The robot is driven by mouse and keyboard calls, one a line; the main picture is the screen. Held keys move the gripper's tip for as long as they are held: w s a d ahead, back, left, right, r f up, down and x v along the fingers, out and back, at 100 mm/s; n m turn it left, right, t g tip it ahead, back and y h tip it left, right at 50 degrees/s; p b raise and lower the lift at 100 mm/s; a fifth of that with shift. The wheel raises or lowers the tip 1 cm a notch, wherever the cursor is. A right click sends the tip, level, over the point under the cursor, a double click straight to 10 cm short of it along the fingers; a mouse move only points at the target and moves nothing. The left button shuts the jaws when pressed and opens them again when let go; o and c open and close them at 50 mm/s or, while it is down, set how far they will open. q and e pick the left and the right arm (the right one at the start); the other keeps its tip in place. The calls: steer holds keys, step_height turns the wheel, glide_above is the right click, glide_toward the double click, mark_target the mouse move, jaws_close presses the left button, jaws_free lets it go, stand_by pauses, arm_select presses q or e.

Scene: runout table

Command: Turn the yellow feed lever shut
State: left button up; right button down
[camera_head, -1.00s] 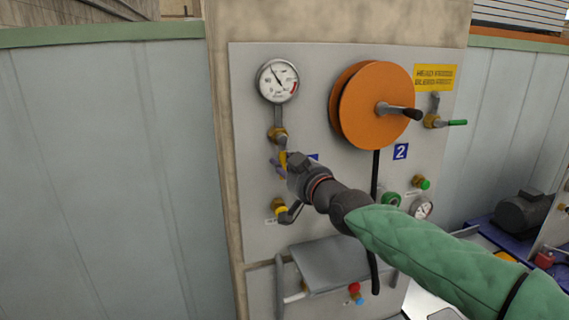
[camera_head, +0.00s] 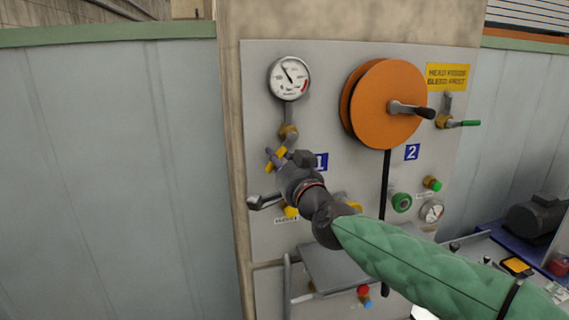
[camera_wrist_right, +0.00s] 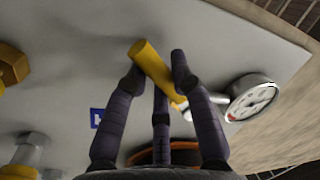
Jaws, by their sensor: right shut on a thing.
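The yellow feed lever (camera_head: 281,152) is on the grey panel below the upper-left gauge. In the wrist view its yellow handle (camera_wrist_right: 151,61) lies diagonally between my fingers. My right gripper (camera_head: 272,158) is shut on this lever, with dark purple fingers on both sides of it (camera_wrist_right: 157,70). In the head view the gripper body hides part of the lever and the valve under it. My left gripper is not in view.
A pressure gauge (camera_head: 289,78) is above the lever. An orange reel (camera_head: 388,104) with a black crank is to the right. A lower yellow valve part (camera_head: 291,212) is close below my gripper. A grey shelf (camera_head: 345,265) juts out below my arm.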

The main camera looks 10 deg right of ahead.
steer(key=m, duration=0.1)
steer(key=a+m, duration=0.1)
steer(key=m, duration=0.1)
steer(key=shift+a+r+t+h, duration=0.1)
steer(key=shift+r+t+h, duration=0.2)
steer(key=shift+r+h, duration=0.1)
steer(key=m, duration=0.1)
steer(key=r+m, duration=0.1)
steer(key=m, duration=0.1)
steer(key=shift+a+r+h+b, duration=0.1)
steer(key=shift+a+h+b, duration=0.2)
steer(key=shift+a+b, duration=0.1)
steer(key=m, duration=0.1)
steer(key=r+m+h, duration=0.1)
steer(key=m, duration=0.2)
steer(key=shift+a+r+m+t, duration=0.25)
steer(key=shift+r+m+t, duration=0.05)
steer(key=shift+r+m+h, duration=0.3)
steer(key=shift+r+m, duration=0.05)
steer(key=shift+m, duration=0.35)
steer(key=c, duration=1)
jaws_free()
steer(key=s, duration=0.4)
steer(key=s+f, duration=0.1)
steer(key=s, duration=0.3)
steer(key=s+f, duration=0.1)
steer(key=s, duration=0.2)
steer(key=shift+s+d+f, duration=0.15)
steer(key=shift+s+d, duration=0.05)
steer(key=shift+s, duration=0.2)
